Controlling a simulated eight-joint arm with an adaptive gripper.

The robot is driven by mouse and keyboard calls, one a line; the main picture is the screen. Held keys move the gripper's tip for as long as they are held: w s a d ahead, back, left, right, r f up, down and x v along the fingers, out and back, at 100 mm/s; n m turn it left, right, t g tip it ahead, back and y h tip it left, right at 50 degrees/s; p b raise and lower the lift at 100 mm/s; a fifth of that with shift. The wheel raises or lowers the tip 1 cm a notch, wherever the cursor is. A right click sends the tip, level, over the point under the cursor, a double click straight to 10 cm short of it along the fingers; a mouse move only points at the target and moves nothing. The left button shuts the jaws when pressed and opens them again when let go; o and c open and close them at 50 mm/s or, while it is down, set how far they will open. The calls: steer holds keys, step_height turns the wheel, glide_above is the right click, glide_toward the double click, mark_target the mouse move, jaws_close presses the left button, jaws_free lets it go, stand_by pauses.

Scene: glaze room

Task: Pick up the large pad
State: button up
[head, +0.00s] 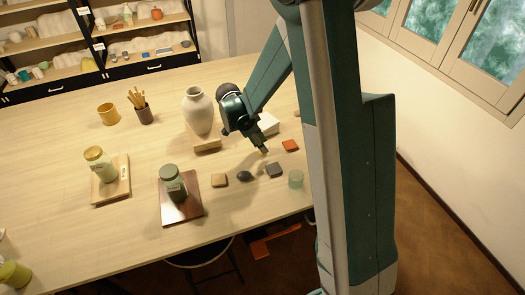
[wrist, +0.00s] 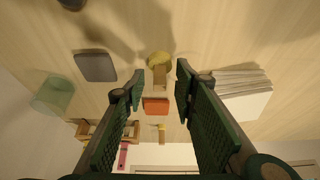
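My gripper (head: 260,147) hangs over the right part of the table, fingers pointing down. In the wrist view its two fingers (wrist: 158,76) are apart with nothing held. Several flat pad-like pieces lie near it: an orange square (head: 290,145), a dark grey square (head: 275,170) and a tan square (head: 219,180). The orange square (wrist: 155,106) shows between the fingers in the wrist view, the grey one (wrist: 96,66) to the left. A small yellow round piece (wrist: 160,60) lies just beyond the fingertips. I cannot tell which piece is the large pad.
A stack of white sheets or tiles (wrist: 240,92) lies right of the fingers. A pale green glass (head: 296,179) and a dark oval piece (head: 245,176) stand nearby. A white vase (head: 198,110) on a wooden block and a green jar (head: 173,184) on a brown board are leftward.

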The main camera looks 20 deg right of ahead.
steer(key=shift+x, duration=0.95)
steer(key=c, duration=0.6)
